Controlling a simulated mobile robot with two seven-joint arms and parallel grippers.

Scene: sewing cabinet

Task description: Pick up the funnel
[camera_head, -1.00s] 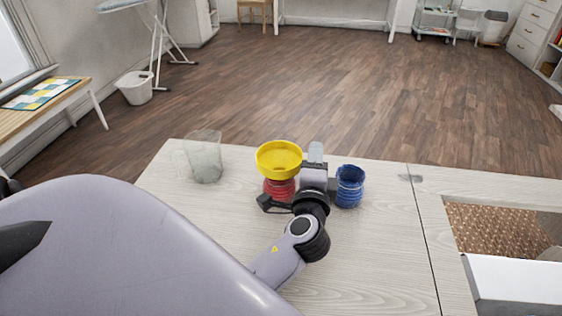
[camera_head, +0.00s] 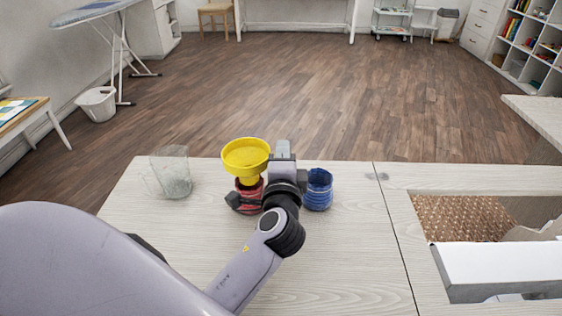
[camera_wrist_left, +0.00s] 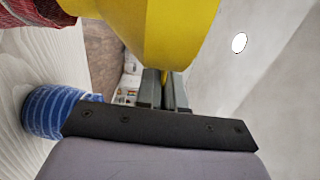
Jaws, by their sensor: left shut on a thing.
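The yellow funnel (camera_head: 246,157) is held just above the red ribbed jar (camera_head: 249,200), with its narrow lower part showing over the jar's mouth. I cannot tell whether the spout tip is clear of the jar. My left gripper (camera_head: 278,160) is right of the funnel and shut on its side. In the left wrist view the fingers (camera_wrist_left: 164,84) meet at the yellow funnel (camera_wrist_left: 180,30), whose body hides the fingertips. My right gripper is not in view.
A blue ribbed jar (camera_head: 319,190) stands just right of the gripper. A clear glass jar (camera_head: 172,175) stands to the left on the pale table (camera_head: 330,265). An opening with a woven brown surface (camera_head: 460,218) lies at the right.

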